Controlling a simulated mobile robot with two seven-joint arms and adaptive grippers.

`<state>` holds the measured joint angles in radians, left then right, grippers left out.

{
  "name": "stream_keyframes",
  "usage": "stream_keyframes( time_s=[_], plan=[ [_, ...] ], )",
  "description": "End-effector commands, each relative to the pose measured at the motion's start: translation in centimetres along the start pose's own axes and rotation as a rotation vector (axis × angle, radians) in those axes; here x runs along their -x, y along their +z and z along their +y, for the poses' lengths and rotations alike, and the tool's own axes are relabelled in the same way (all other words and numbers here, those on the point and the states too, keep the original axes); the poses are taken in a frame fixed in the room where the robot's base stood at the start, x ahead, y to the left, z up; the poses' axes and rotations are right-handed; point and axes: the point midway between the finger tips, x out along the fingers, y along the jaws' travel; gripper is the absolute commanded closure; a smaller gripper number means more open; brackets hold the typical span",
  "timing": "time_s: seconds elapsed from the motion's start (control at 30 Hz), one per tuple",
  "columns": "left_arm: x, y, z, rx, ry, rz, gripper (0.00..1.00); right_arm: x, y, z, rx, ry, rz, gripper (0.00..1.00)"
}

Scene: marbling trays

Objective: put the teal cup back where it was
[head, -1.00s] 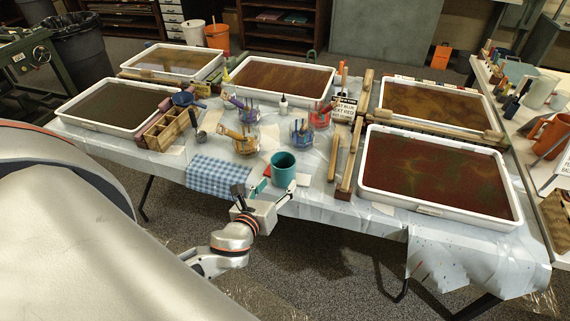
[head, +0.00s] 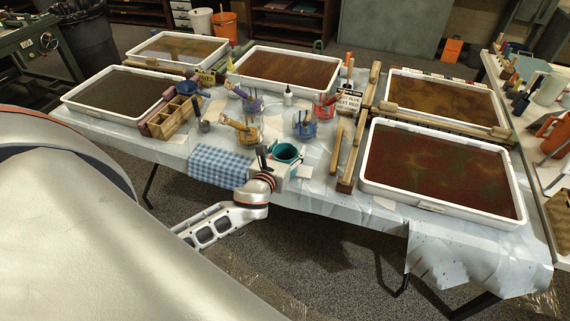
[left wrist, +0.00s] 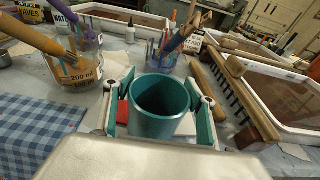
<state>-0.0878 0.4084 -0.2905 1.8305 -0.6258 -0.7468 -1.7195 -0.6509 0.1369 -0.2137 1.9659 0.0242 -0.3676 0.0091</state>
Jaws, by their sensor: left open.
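The teal cup (head: 286,152) stands upright near the front edge of the cloth-covered table. My left gripper (head: 283,163) is at the cup from the front side and hides its lower part in the head view. In the left wrist view the cup (left wrist: 158,112) sits between the two fingers of my left gripper (left wrist: 160,84), one on each side. The gripper is open; a narrow gap shows beside the cup, and I cannot tell whether either finger touches it. My right gripper is in neither view.
A blue checked cloth (head: 221,164) lies left of the cup. Jars with brushes, such as the orange-tinted one (left wrist: 76,75), stand behind it. Wooden combs (head: 346,178) and a large dark-red tray (head: 440,205) are to the right. A pale card (head: 304,172) lies close by.

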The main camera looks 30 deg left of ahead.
Motion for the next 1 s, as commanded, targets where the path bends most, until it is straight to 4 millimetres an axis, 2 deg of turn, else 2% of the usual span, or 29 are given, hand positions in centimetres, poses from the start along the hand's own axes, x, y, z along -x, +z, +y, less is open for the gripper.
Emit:
stream_keyframes(
  time_s=[0.1, 0.2, 0.47, 0.5, 0.6, 0.67, 0.87, 1.0],
  plan=[
    [-1.8, 0.0, 0.0, 0.000, 0.000, -0.001, 0.44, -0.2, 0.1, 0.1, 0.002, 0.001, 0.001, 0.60],
    [-2.7, -0.1, -0.1, 0.001, 0.000, 0.000, 0.44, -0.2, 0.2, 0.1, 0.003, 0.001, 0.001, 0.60],
    [-3.0, -0.1, -0.1, 0.001, -0.001, 0.001, 0.44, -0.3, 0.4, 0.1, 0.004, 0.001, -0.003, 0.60],
    [-3.0, -0.1, -0.1, 0.001, -0.001, 0.001, 0.47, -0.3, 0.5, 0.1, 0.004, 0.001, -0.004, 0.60],
    [-3.0, 0.0, 0.0, 0.001, -0.001, 0.001, 0.73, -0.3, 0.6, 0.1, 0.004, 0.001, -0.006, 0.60],
    [-3.0, 0.0, 0.0, 0.001, -0.001, 0.001, 0.86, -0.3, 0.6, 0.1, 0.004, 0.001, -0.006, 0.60],
    [-3.0, 0.0, 0.0, 0.001, -0.001, 0.001, 0.93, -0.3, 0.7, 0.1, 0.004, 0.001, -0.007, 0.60],
    [-3.0, 0.0, 0.0, 0.000, -0.001, 0.001, 0.94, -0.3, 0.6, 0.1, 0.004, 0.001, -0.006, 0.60]
  ],
)
